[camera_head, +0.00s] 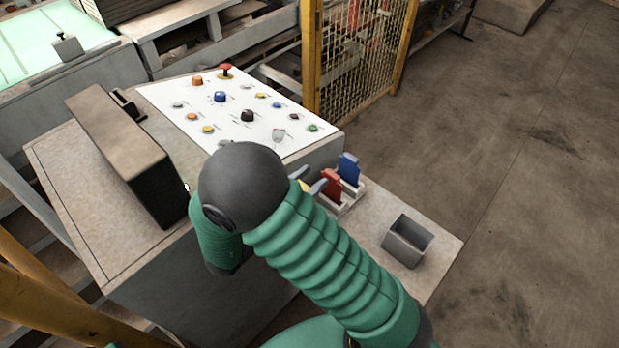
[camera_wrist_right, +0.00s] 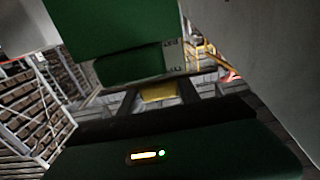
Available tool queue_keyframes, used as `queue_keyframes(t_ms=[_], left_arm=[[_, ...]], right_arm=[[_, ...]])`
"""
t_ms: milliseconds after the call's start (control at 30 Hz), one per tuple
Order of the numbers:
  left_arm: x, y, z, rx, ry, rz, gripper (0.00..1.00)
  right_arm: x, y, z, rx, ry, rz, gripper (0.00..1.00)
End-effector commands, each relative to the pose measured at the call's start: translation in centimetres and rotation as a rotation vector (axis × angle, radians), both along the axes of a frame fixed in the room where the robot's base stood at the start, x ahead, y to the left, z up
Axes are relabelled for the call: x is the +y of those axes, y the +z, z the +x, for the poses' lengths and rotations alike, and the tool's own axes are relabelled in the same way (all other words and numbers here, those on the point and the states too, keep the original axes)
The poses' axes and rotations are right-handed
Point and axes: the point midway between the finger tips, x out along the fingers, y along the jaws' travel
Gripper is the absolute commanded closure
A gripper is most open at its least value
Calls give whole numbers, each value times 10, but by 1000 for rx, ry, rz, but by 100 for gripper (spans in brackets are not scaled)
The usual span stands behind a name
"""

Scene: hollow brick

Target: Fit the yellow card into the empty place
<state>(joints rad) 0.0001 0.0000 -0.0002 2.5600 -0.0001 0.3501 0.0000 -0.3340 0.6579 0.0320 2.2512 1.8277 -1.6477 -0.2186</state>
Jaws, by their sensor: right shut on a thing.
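The yellow card (camera_head: 305,186) shows only as a small piece beside my right gripper (camera_head: 309,180), mostly hidden by my green arm. In the right wrist view the yellow card (camera_wrist_right: 158,92) sits between the two dark fingers of the right gripper (camera_wrist_right: 158,98), which is shut on it. A red card (camera_head: 331,184) and a blue card (camera_head: 349,168) stand upright in pale holders (camera_head: 347,203) just right of the gripper. The empty place cannot be made out; my arm covers the area left of the red card. My left gripper is out of view.
A grey open box (camera_head: 408,241) stands on the console ledge at right. A white panel with buttons and knobs (camera_head: 240,105) lies behind the gripper. A tall dark box (camera_head: 130,150) stands at left. Bare ledge lies around the grey box.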

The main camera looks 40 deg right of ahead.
Motion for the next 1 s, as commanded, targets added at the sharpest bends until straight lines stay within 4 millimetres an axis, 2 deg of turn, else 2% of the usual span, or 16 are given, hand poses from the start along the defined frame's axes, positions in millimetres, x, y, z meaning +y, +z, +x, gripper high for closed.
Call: queue_keyframes(t_ms=[400,1000], left_arm=[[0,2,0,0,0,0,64],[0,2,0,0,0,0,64]], right_arm=[[-3,0,-1,-1,-8,-1,100],[-21,-4,-3,-1,-7,-1,100]])
